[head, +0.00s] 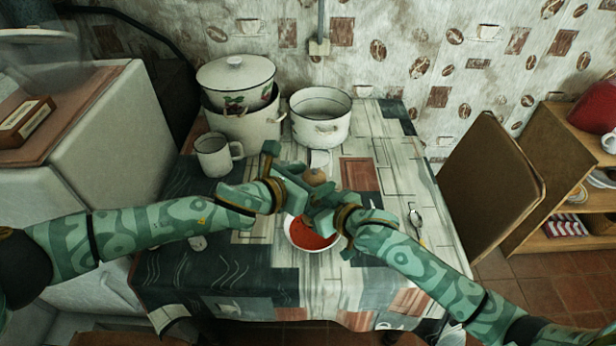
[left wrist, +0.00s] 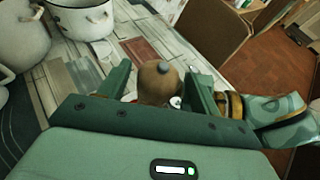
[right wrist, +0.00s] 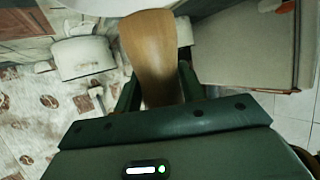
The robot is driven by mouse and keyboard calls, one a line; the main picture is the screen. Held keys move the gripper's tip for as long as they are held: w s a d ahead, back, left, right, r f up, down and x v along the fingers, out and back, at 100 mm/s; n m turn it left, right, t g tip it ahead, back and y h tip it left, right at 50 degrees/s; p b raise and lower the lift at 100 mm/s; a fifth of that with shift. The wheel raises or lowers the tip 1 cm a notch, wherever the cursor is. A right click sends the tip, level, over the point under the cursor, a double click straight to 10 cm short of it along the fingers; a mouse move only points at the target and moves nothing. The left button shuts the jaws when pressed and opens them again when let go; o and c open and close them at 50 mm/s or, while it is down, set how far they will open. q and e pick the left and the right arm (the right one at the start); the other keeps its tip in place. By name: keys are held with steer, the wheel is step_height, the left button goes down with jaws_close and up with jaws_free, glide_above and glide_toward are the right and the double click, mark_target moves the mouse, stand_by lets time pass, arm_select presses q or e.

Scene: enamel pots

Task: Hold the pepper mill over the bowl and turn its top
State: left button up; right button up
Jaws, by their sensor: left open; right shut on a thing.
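The pepper mill is brown wood with a rounded top (head: 315,177) and a small grey knob. My right gripper (head: 326,196) is shut on its body (right wrist: 152,48), which shows between the fingers in the right wrist view. My left gripper (head: 298,174) is open, its fingers on either side of the mill's top (left wrist: 158,84) in the left wrist view. The white bowl (head: 289,236) holds something red and stands on the table below the grippers. The grippers and right arm hide part of the bowl and most of the mill in the head view.
A white mug (head: 214,155), a lidded pot (head: 236,80) on another pot, and an open white pot (head: 320,117) stand at the back of the table. A spoon (head: 415,220) lies at right. A chair (head: 488,180) stands beyond the right edge. The front cloth is clear.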

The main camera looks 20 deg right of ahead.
arm_select(q)
steer(key=shift+s+f, duration=0.1)
steer(key=shift+s, duration=0.1)
steer(key=v, duration=0.8)
steer(key=shift+w, duration=0.15)
steer(key=s+d+r+n+t+y, duration=0.2)
steer(key=s+d+n+t+y, duration=0.1)
steer(key=s+n+t+y, duration=0.3)
steer(key=shift+n+g, duration=0.3)
steer(key=shift+n, duration=0.3)
steer(key=x, duration=1.1)
steer(key=shift+s+a+f, duration=0.1)
steer(key=shift+a+f, duration=0.15)
steer(key=shift+f, duration=0.15)
steer(key=c, duration=1)
